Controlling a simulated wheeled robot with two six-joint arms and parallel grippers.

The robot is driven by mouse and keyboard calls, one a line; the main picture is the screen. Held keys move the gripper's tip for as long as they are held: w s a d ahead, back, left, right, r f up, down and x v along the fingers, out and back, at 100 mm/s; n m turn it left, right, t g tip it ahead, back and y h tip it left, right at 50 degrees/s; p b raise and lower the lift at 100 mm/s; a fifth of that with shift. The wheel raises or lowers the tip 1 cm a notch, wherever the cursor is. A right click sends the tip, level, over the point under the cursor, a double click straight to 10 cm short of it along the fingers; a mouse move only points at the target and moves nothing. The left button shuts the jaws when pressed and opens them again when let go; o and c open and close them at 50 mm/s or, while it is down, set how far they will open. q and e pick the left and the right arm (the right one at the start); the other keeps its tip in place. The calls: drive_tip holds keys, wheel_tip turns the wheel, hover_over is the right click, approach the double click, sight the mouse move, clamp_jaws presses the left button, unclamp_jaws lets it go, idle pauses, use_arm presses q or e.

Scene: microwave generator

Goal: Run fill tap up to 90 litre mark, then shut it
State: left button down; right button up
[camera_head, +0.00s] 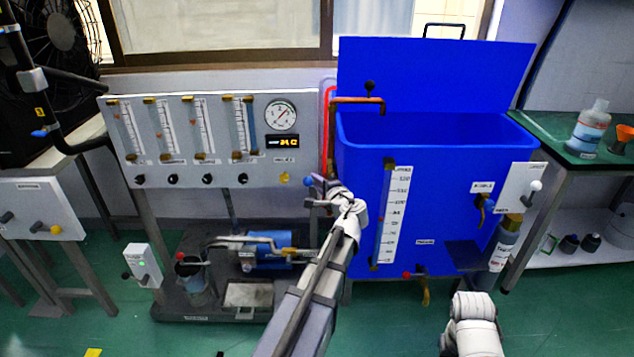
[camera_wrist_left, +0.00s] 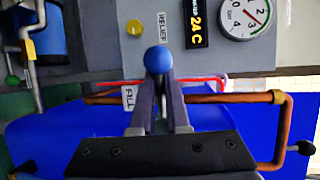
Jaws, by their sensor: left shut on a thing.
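My left gripper (camera_head: 322,192) is at the left side of the blue tank (camera_head: 440,230). In the left wrist view its two fingers (camera_wrist_left: 159,92) are shut on the round blue knob (camera_wrist_left: 158,60) of the fill tap, beside a label (camera_wrist_left: 128,98) that appears to read FILL. The knob also shows in the head view (camera_head: 308,181). A copper pipe (camera_head: 357,100) runs up to the tank's rim. The upright level gauge (camera_head: 391,215) is on the tank's front; its level is too small to read. My right gripper is out of view; only part of that arm shows at the bottom.
The grey panel (camera_head: 220,140) with flow tubes and a round dial (camera_head: 281,115) stands left of the tank. A pump (camera_head: 265,248) sits low on a base plate. A bench with a bottle (camera_head: 590,128) is at right.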

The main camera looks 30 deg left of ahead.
use_arm(q)
drive_tip(key=shift+d+r+m+y+b, duration=0.1)
drive_tip(key=shift+r+m+y+b, duration=0.15)
drive_tip(key=shift+m+y+b, duration=0.4)
drive_tip(key=shift+r+m, duration=0.45)
drive_tip(key=shift+m, duration=0.3)
drive_tip(key=c, duration=0.9)
unclamp_jaws()
drive_tip(key=shift+p+v, duration=0.3)
drive_tip(key=shift+v, duration=3.65)
drive_tip(key=shift+f, duration=0.1)
